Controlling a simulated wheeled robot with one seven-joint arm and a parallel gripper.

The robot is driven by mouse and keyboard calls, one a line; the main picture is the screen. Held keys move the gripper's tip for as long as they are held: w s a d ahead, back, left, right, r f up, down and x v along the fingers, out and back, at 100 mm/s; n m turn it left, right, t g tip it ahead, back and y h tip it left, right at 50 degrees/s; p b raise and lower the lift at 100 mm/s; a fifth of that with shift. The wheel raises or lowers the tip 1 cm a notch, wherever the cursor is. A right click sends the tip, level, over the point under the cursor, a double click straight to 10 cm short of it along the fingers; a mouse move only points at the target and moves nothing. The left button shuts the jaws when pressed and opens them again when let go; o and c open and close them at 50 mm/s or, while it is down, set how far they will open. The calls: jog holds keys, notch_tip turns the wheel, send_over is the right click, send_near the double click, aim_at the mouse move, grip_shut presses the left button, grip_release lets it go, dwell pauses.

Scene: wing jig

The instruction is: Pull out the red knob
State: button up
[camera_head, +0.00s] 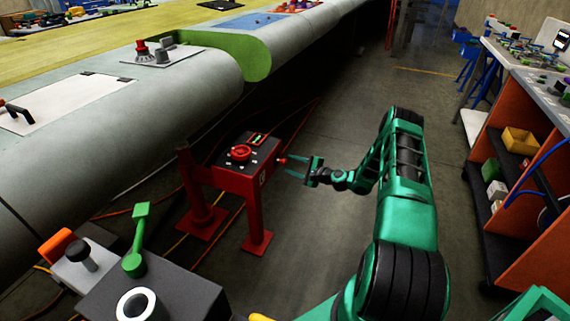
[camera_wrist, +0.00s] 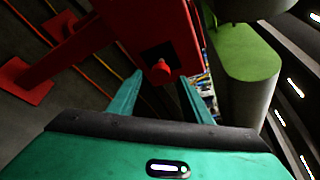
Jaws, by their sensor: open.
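The red knob (camera_head: 282,160) sticks out from the right side of a red stand with a dark top panel (camera_head: 262,152). In the wrist view the red knob (camera_wrist: 161,70) sits on a dark square plate on the red stand (camera_wrist: 182,38). My gripper (camera_head: 292,167) is open, its two green fingers pointing at the stand's side. In the wrist view my gripper (camera_wrist: 160,82) has one finger to the left and one to the right of the knob, with gaps on both sides. I cannot tell whether the fingertips reach past the knob.
A red dial (camera_head: 240,152) is on top of the stand. The long grey wing (camera_head: 205,80) runs behind it. A grey box with a green lever (camera_head: 137,240) stands at lower left. An orange shelf unit (camera_head: 515,175) is at right. Cables lie on the floor.

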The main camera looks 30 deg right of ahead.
aim_at(284, 162)
jog(key=shift+x, duration=2.7)
jog(key=shift+c, duration=0.4)
grip_shut()
jog(key=shift+s+d+f, duration=0.1)
jog(key=shift+s+d, duration=1)
jog(key=shift+s, duration=0.3)
jog(key=shift+o, duration=0.4)
grip_release()
jog(key=v, duration=1)
jog(key=shift+s+d, duration=0.2)
jog(key=shift+s, duration=0.1)
